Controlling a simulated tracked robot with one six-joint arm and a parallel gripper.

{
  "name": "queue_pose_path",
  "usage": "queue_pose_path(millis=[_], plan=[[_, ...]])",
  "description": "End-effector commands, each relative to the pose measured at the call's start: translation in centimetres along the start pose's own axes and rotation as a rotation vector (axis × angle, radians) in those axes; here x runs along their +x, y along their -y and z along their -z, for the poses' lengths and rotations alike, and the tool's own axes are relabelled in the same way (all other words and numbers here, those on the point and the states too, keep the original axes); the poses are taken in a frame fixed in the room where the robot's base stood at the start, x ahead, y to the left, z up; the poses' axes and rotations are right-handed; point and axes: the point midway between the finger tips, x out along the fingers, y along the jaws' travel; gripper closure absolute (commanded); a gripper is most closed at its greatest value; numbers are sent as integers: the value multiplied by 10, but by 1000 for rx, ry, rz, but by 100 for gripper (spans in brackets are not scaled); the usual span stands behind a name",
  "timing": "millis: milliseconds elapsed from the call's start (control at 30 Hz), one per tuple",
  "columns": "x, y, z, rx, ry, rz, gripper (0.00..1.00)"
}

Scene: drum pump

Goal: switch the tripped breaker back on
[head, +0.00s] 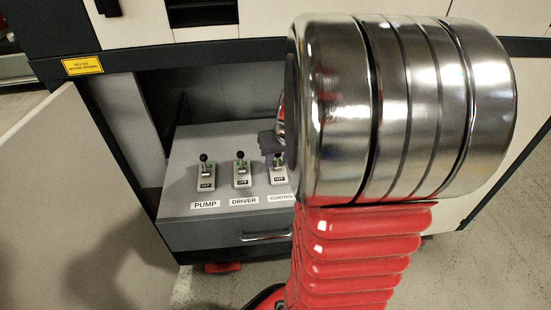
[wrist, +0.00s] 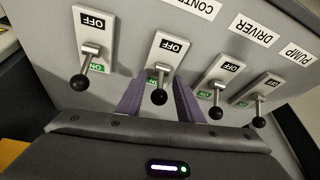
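The grey breaker panel (head: 225,226) sits inside the open cabinet. In the wrist view, upside down, several OFF/ON switches stand in a row: the CONTROL breaker (wrist: 169,47), the DRIVER breaker (wrist: 230,69), the PUMP breaker (wrist: 270,84) and one at the left (wrist: 94,24) whose label is out of view. Their black-knobbed levers all appear toward the ON ends; I cannot tell which is tripped. My gripper (wrist: 160,88) is open, its purple fingers on either side of the CONTROL lever (wrist: 159,97). Contact is unclear. In the head view my arm hides the panel's right part.
An open cabinet door (head: 70,200) stands at the left in the head view. A cabinet frame (head: 190,55) crosses above the panel, with a yellow sign (head: 82,65). A drawer handle (head: 265,236) is on the panel's front. Neighbouring levers stand close to the fingers.

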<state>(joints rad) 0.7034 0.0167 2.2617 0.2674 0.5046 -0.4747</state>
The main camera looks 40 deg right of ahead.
Motion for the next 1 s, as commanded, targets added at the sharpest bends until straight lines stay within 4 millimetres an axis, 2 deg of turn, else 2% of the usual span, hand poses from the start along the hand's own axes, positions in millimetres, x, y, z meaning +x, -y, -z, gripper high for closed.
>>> queue_pose_path(millis=[67,467,767,1000], plan=[[0,0,0,0,0,0,72],[0,0,0,0,0,0,100],[1,0,1,2,26,5,100],[3,-1,5,12,127,23,100]])
